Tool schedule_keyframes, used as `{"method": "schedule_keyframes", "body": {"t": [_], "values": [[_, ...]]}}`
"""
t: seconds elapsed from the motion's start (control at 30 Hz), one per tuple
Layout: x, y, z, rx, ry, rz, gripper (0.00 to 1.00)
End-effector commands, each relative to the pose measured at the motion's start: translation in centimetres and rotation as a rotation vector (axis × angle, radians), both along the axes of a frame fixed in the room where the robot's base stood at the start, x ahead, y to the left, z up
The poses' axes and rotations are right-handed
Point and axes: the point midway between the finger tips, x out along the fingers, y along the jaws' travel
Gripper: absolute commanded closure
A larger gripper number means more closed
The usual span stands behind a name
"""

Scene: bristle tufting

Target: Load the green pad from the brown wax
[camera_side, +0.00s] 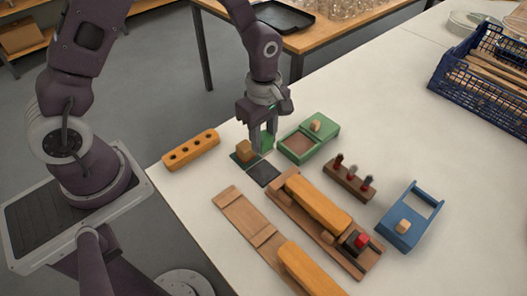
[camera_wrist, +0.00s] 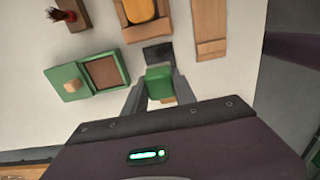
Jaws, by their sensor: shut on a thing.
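My gripper (camera_side: 262,146) is shut on a green pad (camera_side: 267,142), a small green block. In the wrist view the pad (camera_wrist: 158,80) sits between the two fingers of my gripper (camera_wrist: 159,88). The brown wax (camera_side: 297,145) fills a shallow square recess in an open green box (camera_side: 283,148), just right of my gripper. The wax also shows in the wrist view (camera_wrist: 106,73), left of the pad. The box's lid, with a wooden knob (camera_side: 317,125), lies at its far side. Whether the pad touches anything below is unclear.
A holed wooden bar (camera_side: 191,150), wooden fixtures (camera_side: 317,204), a peg rack (camera_side: 349,181) and a blue frame (camera_side: 411,214) stand around.

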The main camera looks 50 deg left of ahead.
Motion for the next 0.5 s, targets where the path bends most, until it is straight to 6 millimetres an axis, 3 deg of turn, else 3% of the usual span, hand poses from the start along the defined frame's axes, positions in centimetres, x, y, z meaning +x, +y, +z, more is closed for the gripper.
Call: {"method": "schedule_keyframes", "body": {"t": [0.3, 0.33, 0.47, 0.5], "values": [[-0.04, -0.02, 0.77, 0.000, 0.001, -0.001, 1.00], [-0.03, -0.02, 0.77, 0.000, 0.001, -0.001, 0.74], [-0.03, -0.01, 0.76, 0.000, 0.001, -0.001, 0.99], [-0.02, -0.01, 0.75, 0.000, 0.001, -0.001, 1.00]]}}
